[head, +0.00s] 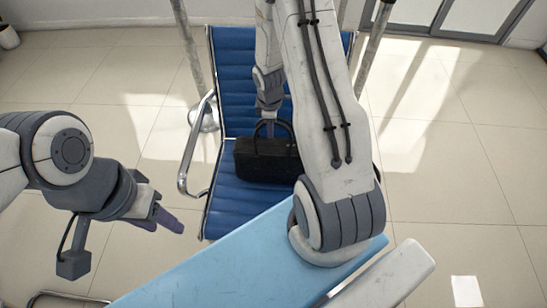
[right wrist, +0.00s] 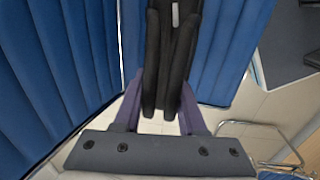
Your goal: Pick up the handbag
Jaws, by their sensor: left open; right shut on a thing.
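The black handbag (head: 267,160) is upright at the blue chair's seat, with its handle loop rising from the top. I cannot tell whether its base touches the seat. My right gripper (head: 269,122) is above the bag, shut on its handle. In the right wrist view, the handbag's black handle (right wrist: 170,60) runs between the purple fingers of my right gripper (right wrist: 160,108). My left gripper (head: 168,220) is open and empty, in front of the chair and to its left. My right arm covers part of the chair's right side.
The blue chair (head: 233,65) has a ribbed back and a metal armrest (head: 190,150) on its left. A light blue panel (head: 215,265) lies in front. Metal posts (head: 188,50) stand near the chair back.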

